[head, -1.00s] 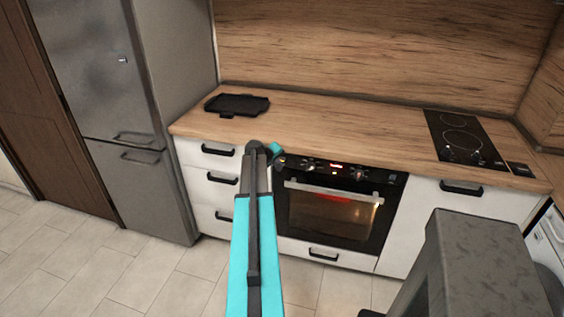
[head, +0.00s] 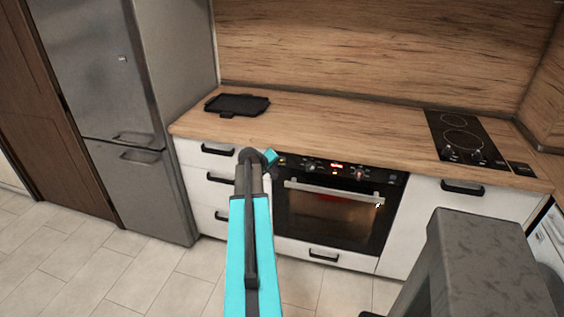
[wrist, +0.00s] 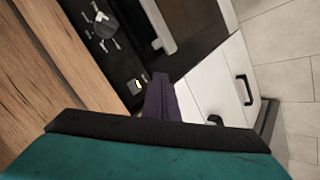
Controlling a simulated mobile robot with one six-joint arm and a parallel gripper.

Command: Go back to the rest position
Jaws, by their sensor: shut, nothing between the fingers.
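My arm reaches up from the bottom of the head view toward the oven front. Its far joint, with a small teal piece, shows before the drawers beside the oven's left edge. My gripper is hidden behind the arm in the head view. In the wrist view my gripper (wrist: 160,82) shows as dark fingers close together, shut and empty. The oven control panel lies beyond the fingers there. I cannot tell how far they are from it. The oven (head: 330,215) has its door closed and a red display.
The wooden worktop (head: 335,125) carries a black tray (head: 237,104) at left and a black cooktop (head: 464,139) at right. White drawers (head: 213,178) stand left of the oven. A grey fridge (head: 120,120) stands at far left. The tiled floor (head: 110,270) at lower left is clear.

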